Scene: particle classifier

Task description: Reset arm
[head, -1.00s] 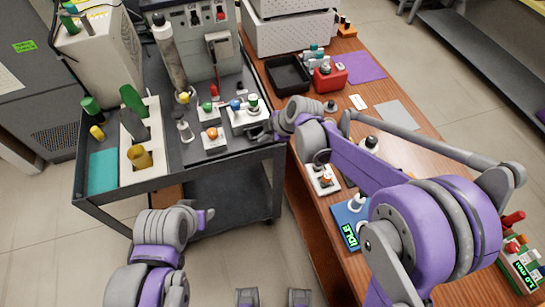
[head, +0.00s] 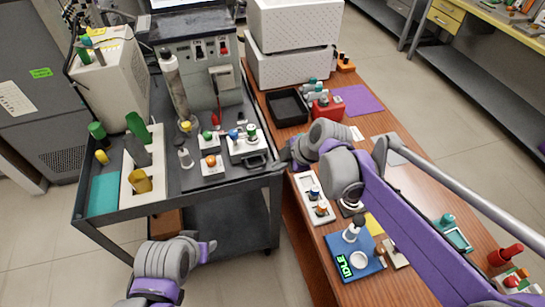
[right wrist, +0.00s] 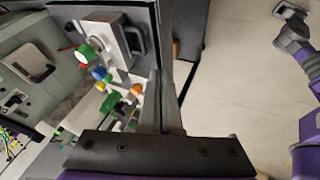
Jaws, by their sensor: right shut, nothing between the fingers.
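My right gripper (head: 276,162) is at the cart's right edge, beside the grey switch box with a dark handle (head: 256,162). In the right wrist view its two fingers (right wrist: 162,78) are together with nothing between them. The box and its handle (right wrist: 134,40) show just left of the fingertips; I cannot tell whether they touch. My right arm reaches in from the right across the wooden table. My left gripper (head: 208,250) is low in front of the cart, above the floor, apart from any object. Its fingers are too small to tell open or shut.
The dark cart (head: 235,178) holds bottles, knobs and a teal mat (head: 104,190). Floor in front of the cart is clear.

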